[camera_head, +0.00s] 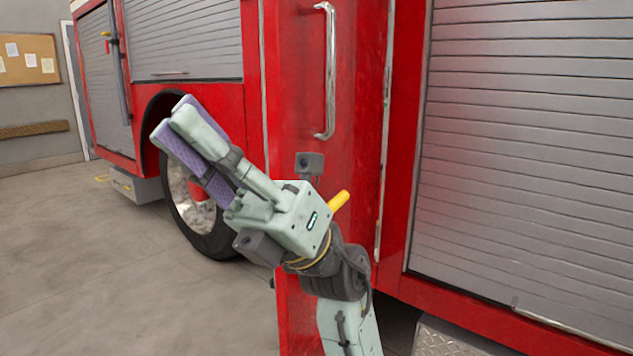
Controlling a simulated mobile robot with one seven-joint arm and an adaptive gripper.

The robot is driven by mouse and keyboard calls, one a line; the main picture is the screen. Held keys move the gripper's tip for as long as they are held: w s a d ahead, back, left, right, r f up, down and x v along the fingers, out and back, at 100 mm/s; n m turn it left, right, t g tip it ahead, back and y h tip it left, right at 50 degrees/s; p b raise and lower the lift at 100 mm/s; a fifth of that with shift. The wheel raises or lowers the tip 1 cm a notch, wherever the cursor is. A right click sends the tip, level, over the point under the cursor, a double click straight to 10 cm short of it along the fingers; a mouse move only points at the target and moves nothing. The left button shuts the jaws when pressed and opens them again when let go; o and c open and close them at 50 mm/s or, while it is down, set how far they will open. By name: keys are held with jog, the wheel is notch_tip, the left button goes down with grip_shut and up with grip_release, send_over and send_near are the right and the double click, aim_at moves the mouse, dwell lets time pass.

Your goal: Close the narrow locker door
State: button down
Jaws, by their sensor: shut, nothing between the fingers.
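The narrow locker door (355,95) is a tall red panel with a vertical chrome handle (329,75), in the middle of the head view. Its lower part reaches down past the truck's lower edge, so it appears to stand out from the body; how far it is open I cannot tell. My gripper (172,120) is in front of the door, its fingers pointing up and left, past the door's left edge in the picture. The fingers, with purple pads, are shut and empty. My gripper and arm hide part of the lower door.
A grey roller shutter (525,140) fills the right side of the red truck, with another shutter (185,38) at upper left. A wheel (195,205) is behind my gripper. The floor (90,260) at left is clear. A yellow piece (339,200) shows beside my gripper.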

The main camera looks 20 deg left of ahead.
jog(key=w+d+f+m+t+y, duration=0.2)
jog(key=w+m+t+y, duration=0.1)
jog(key=w+t, duration=0.4)
jog(key=w+d+f+m+t+y, duration=0.2)
jog(key=w+d+f+t+y, duration=0.15)
jog(key=t, duration=0.55)
jog(key=m+t+h, duration=0.3)
jog(key=m+t, duration=0.2)
jog(key=t, duration=0.5)
send_near(291, 177)
jog(key=shift+y, duration=0.25)
jog(key=a+p, duration=0.4)
jog(key=a, duration=0.2)
jog(key=shift+w+f, duration=0.1)
jog(key=shift+w, duration=0.05)
jog(key=shift+w+a+f, duration=0.1)
jog(key=shift+a, duration=0.4)
